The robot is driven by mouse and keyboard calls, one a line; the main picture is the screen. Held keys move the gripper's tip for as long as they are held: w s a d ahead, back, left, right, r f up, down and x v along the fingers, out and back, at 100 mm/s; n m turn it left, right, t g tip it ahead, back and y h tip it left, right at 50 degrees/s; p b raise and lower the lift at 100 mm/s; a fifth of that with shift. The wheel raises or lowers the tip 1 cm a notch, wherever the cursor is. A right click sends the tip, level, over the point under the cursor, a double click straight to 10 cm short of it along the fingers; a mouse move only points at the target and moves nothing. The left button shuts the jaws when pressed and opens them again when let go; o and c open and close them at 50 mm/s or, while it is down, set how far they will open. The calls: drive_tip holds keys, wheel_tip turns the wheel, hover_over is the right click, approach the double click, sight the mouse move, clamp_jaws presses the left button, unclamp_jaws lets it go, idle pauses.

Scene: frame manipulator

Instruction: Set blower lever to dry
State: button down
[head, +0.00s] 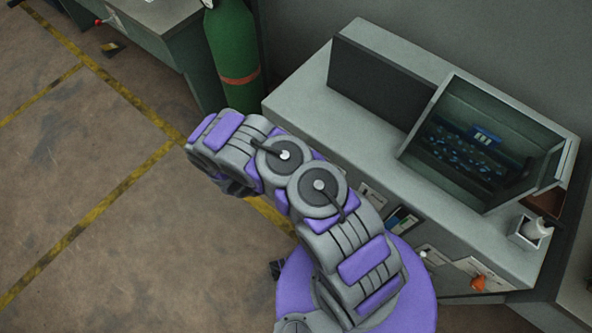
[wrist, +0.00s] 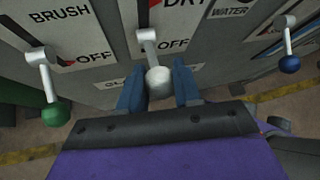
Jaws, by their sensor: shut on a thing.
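In the wrist view, the blower lever (wrist: 149,55) has a grey arm and a white ball knob. It hangs down beside the OFF label, with the DRY label above it. My gripper (wrist: 159,86) has its two blue fingers on either side of the white knob, shut on it. In the head view my purple and grey arm reaches over to the cabinet front, and the lever and fingertips there are hidden or too small to tell.
A green-knobbed lever (wrist: 54,112) under the BRUSH label hangs to the left. A blue-knobbed lever (wrist: 289,62) near the WATER label is to the right. In the head view, a green cylinder (head: 231,55) stands beside the grey cabinet (head: 300,88). Open floor (head: 75,180) lies left.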

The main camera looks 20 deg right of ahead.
drive_tip(key=shift+w+r, duration=0.2)
idle(0.4)
drive_tip(key=c, duration=0.8)
unclamp_jaws()
drive_tip(key=p+v, duration=0.4)
drive_tip(key=v, duration=1.3)
drive_tip(key=shift+r, duration=0.3)
